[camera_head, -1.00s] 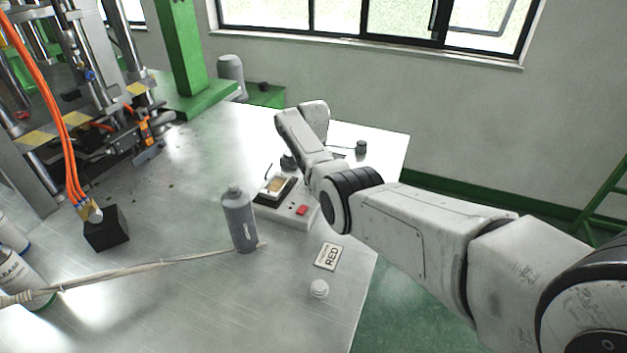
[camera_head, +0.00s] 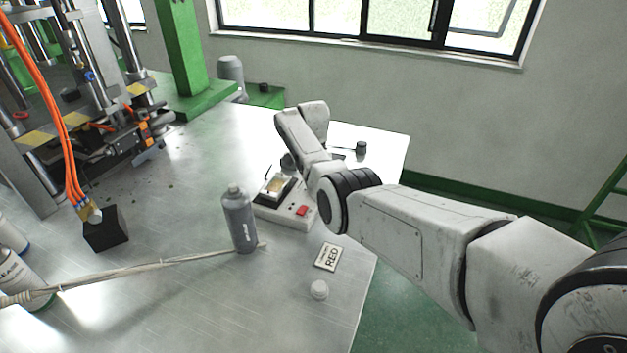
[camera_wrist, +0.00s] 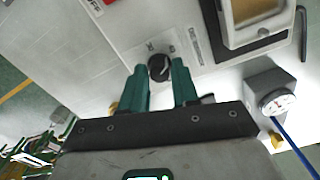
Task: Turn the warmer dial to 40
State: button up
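The warmer (camera_head: 270,213) is a pale box on the steel table, with a red switch (camera_head: 302,210) and a dark-framed tray of yellowish wax (camera_head: 275,184) on top. In the wrist view its black round dial (camera_wrist: 159,67) has a light pointer line; the scale marks around it are too small to read. My gripper (camera_wrist: 158,72) has two green fingers, one on each side of the dial. They stand apart, with narrow gaps seeming to show between them and the dial. In the head view my arm hides the dial and the fingers.
A grey bottle (camera_head: 239,220) stands close in front of the warmer. A round gauge (camera_wrist: 278,103) with a blue cable is near my fingers in the wrist view.

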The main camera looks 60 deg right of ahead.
jog(key=o, duration=0.4)
notch_tip(320, 180, up, 11)
jog(key=shift+b, duration=0.4)
jog(key=shift+f, duration=0.2)
dwell(0.6)
